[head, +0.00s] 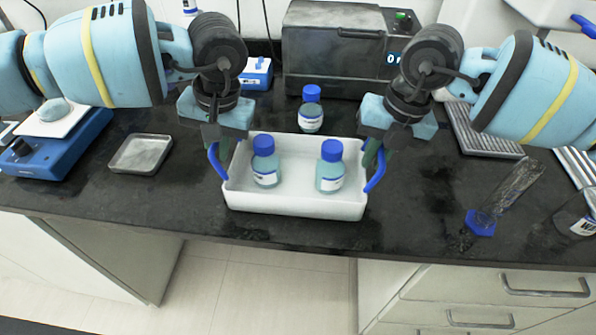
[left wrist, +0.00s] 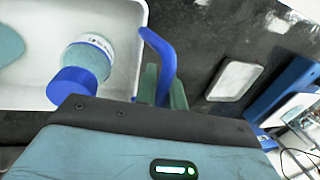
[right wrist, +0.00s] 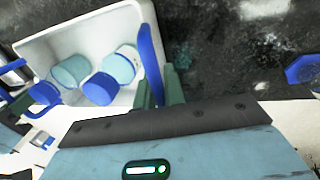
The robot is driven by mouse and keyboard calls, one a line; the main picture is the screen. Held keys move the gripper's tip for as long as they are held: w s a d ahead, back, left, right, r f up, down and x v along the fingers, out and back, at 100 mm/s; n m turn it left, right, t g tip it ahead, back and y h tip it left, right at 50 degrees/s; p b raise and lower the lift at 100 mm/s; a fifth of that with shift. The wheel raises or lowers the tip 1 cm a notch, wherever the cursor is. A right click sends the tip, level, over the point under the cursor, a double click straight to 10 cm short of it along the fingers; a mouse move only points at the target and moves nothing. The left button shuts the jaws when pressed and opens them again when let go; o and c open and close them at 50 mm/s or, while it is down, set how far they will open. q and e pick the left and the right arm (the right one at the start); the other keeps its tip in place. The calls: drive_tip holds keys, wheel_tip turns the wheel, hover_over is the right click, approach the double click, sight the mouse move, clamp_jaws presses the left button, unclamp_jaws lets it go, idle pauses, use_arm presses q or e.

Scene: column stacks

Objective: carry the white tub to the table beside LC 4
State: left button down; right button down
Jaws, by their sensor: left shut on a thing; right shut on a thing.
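The white tub (head: 295,203) is over the dark bench near its front edge, with a blue handle at each end. Two blue-capped bottles (head: 265,163) (head: 331,168) stand upright in it. My left gripper (head: 214,148) is shut on the tub's left handle (left wrist: 160,60). My right gripper (head: 374,152) is shut on the right handle (right wrist: 150,65). The tub looks level; I cannot tell whether its base touches the bench. No label reading LC 4 is legible.
Another blue-capped bottle (head: 311,112) stands just behind the tub. A dark instrument (head: 335,50) is at the back. A small metal tray (head: 141,153) and a blue balance-like device (head: 55,145) are left. A clear cylinder with a blue base (head: 481,222) is right. Pale floor shows in front.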

sight(375, 179)
use_arm(q)
drive_tip(key=shift+r, duration=0.1)
use_arm(e)
drive_tip(key=shift+r, duration=0.1)
